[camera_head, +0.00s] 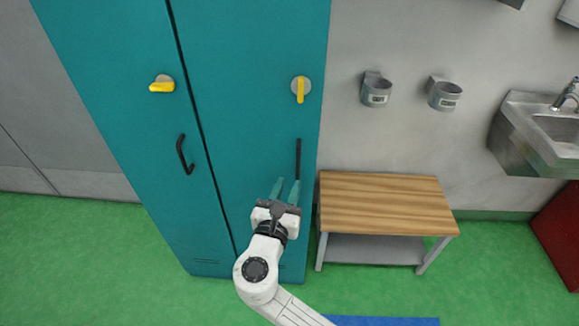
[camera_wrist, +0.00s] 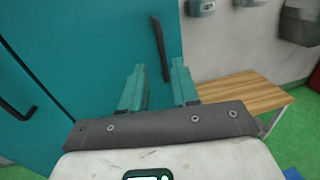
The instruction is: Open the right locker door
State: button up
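The teal locker has two doors. The right locker door (camera_head: 240,130) is closed, with a black bar handle (camera_head: 298,160) near its right edge and a yellow latch knob (camera_head: 300,90) turned vertical above it. The left door (camera_head: 120,110) is also closed, with its own black handle (camera_head: 184,154) and a yellow knob (camera_head: 162,85) turned horizontal. My gripper (camera_head: 285,190) is open and empty, just below the right door's handle. In the wrist view the handle (camera_wrist: 160,48) stands ahead of and above the two teal fingertips (camera_wrist: 155,68), apart from them.
A wooden-topped bench (camera_head: 385,200) stands just right of the locker, close to my gripper. Two grey wall cups (camera_head: 376,92) and a metal sink (camera_head: 545,130) are farther right. Green floor (camera_head: 90,250) is clear at the left front.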

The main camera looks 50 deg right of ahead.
aim_at(298, 162)
jog(key=x, duration=1)
jog(key=shift+s, duration=0.1)
grip_shut()
